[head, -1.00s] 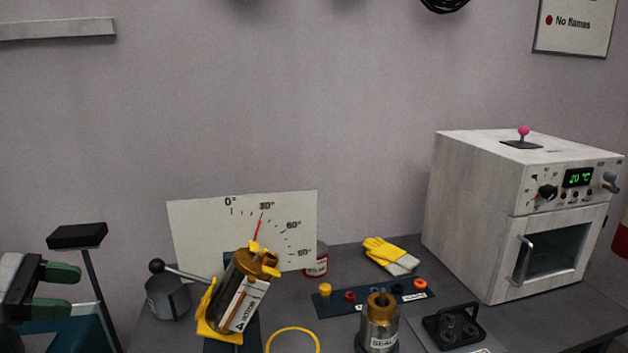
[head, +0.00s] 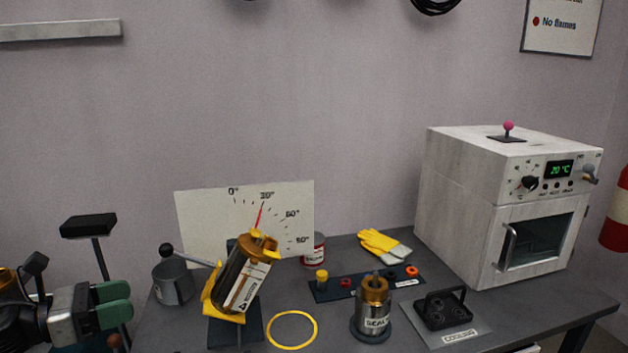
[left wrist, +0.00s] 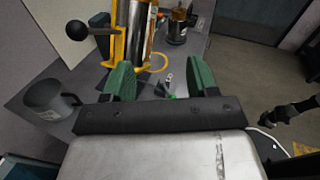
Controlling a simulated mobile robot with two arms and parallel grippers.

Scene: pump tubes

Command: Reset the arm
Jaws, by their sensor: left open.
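My left gripper (head: 116,302) is at the lower left of the head view, left of the bench and apart from everything on it. In the left wrist view its green fingers (left wrist: 160,82) stand apart with nothing gripped between them. The tilted pump tube (head: 245,283), brown-capped with a white label, sits in a yellow cradle (head: 211,304) in front of the angle board (head: 195,215). The board's red pointer is near 30°. A lever with a black knob (head: 166,249) reaches out left of the tube. It also shows in the left wrist view (left wrist: 76,30).
A grey metal cup (head: 172,285) stands left of the cradle. A yellow ring (head: 291,330), a SEAL-labelled cylinder (head: 374,305), a strip of coloured caps (head: 362,288), yellow gloves (head: 383,246) and a white oven (head: 470,205) are on the bench. A black-topped post (head: 89,226) stands behind my left gripper.

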